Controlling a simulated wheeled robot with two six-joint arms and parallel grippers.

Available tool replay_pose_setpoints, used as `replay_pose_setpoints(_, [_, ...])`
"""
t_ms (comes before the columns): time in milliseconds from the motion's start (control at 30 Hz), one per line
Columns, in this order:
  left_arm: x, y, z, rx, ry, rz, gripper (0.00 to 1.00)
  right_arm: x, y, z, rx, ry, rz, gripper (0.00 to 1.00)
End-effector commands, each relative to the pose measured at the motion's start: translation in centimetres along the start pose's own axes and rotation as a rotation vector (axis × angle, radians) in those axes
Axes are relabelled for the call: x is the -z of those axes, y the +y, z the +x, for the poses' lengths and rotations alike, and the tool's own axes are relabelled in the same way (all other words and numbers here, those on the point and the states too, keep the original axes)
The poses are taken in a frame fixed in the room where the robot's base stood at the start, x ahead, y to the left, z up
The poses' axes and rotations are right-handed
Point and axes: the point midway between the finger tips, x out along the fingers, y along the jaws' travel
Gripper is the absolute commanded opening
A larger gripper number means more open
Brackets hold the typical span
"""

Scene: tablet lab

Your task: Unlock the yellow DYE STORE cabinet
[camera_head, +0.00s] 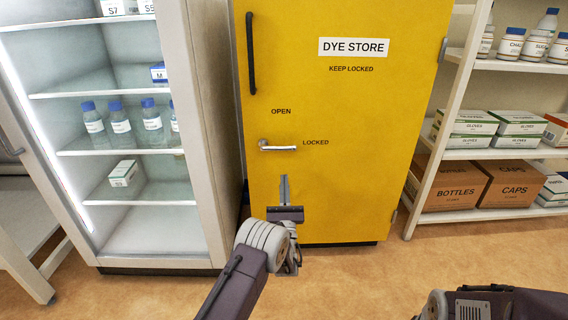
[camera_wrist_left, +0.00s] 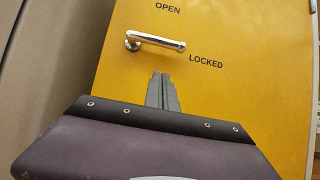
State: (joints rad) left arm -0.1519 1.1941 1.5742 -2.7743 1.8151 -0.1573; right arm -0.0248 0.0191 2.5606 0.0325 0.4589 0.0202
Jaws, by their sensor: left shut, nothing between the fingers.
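The yellow DYE STORE cabinet (camera_head: 350,110) stands upright with its door closed. Its silver lever handle (camera_head: 278,147) lies level, pointing right toward the word LOCKED; the word OPEN is above the pivot. The lever also shows in the left wrist view (camera_wrist_left: 155,41). A long black pull handle (camera_head: 251,55) is at the door's upper left. My left gripper (camera_head: 284,178) is shut and empty, in front of the door and below the lever, apart from it in the picture. It also shows in the left wrist view (camera_wrist_left: 161,78). My right gripper is out of view; part of my right arm shows at lower right.
A glass-front fridge (camera_head: 205,100) with bottles stands close on the cabinet's left. An open shelf (camera_head: 442,160) with boxes and jars stands on its right. The floor (camera_head: 370,270) in front of the cabinet is clear.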

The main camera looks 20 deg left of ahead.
Motion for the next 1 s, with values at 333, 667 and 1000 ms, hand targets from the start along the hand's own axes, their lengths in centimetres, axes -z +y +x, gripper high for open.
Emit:
replay_pose_setpoints(333, [-1.7,0.0,5.3,-0.001,-0.005,0.000,0.00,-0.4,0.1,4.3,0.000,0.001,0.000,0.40])
replay_pose_setpoints(667, [-2.9,0.0,6.5,0.001,0.000,0.001,0.00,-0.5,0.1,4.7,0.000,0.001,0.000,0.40])
replay_pose_setpoints(1000, [-3.2,-0.6,6.2,-0.020,0.000,-0.033,0.00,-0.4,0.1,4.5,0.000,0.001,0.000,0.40])
